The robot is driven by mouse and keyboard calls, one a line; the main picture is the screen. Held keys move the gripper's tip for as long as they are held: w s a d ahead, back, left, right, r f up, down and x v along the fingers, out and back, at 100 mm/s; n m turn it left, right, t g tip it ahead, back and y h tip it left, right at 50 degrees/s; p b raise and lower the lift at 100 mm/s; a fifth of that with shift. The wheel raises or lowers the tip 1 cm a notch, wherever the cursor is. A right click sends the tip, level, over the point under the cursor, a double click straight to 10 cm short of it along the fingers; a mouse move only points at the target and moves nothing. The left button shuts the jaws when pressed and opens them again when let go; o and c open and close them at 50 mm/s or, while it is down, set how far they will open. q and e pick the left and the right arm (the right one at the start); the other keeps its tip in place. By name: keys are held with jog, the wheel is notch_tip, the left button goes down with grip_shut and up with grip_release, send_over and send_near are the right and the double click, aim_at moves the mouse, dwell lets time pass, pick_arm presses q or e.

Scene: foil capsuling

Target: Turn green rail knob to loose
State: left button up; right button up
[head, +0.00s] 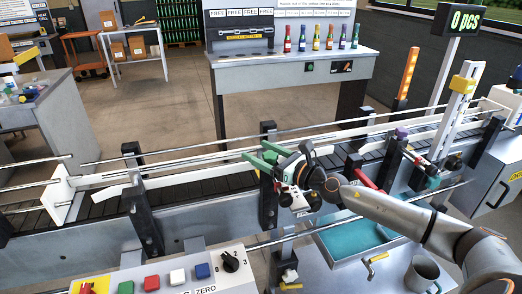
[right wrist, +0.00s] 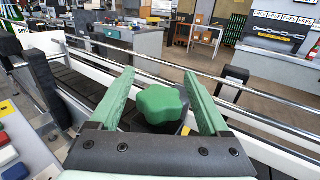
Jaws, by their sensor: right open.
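The green rail knob (right wrist: 161,103) is a lobed star-shaped knob, seen in the right wrist view between the two green fingers of my right gripper (right wrist: 159,76). The gripper is open, with a finger on each side of the knob and visible gaps between. In the head view my right gripper (head: 254,150) is over the conveyor's near rail at a dark post, its green fingers pointing left. There the knob is hard to tell apart from the fingers. My left gripper does not show.
The conveyor (head: 190,188) runs across the view with metal guide rails and dark posts (head: 142,215). A control panel (head: 190,275) with coloured buttons is at the front left. A teal tray (head: 350,238) and a grey mug (head: 422,275) are at the front right.

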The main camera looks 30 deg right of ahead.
jog(key=shift+c, duration=0.2)
grip_shut()
dwell(0.5)
